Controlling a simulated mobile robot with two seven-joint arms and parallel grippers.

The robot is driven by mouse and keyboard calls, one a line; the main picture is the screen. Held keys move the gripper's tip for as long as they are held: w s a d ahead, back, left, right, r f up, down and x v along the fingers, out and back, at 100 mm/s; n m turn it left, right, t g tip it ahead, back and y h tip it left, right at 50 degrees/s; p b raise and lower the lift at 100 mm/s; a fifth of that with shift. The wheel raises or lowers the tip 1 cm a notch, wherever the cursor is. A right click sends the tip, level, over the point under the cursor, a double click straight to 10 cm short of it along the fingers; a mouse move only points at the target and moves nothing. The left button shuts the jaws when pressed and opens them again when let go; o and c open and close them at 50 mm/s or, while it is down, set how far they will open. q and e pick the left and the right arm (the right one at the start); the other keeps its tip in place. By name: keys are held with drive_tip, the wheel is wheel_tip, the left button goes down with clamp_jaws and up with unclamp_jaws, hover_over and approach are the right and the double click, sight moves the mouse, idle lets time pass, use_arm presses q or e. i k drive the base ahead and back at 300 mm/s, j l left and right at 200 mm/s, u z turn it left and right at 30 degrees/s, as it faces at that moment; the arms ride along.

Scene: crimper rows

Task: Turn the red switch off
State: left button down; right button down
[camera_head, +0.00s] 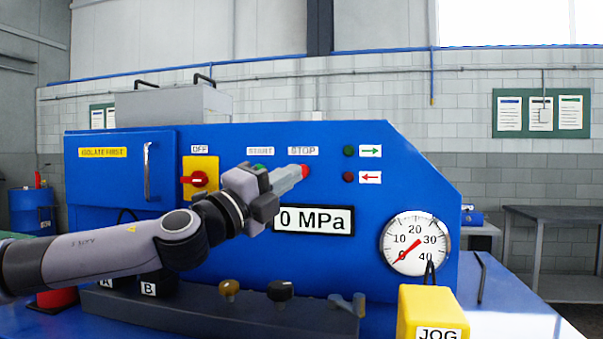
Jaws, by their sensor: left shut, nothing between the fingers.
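The red switch (199,179) is a rotary knob on a yellow plate (208,162) on the blue machine's front, with an OFF label above it. Its handle appears to lie sideways, pointing left. My left gripper (298,173) is shut and empty, to the right of the switch and apart from it. Its fingertips are at the red STOP button (305,170); whether they touch it I cannot tell. The gripper body covers part of the panel around the START button.
The blue machine (400,165) has a 0 MPa display (335,220), a round gauge (416,243) with its needle near 0, and two small lamps. Levers stand on a dark block (200,313) below. A yellow JOG box (432,308) stands front right.

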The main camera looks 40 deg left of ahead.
sight(198, 179)
drive_tip(key=k+l, duration=0.75)
drive_tip(key=l, duration=0.25)
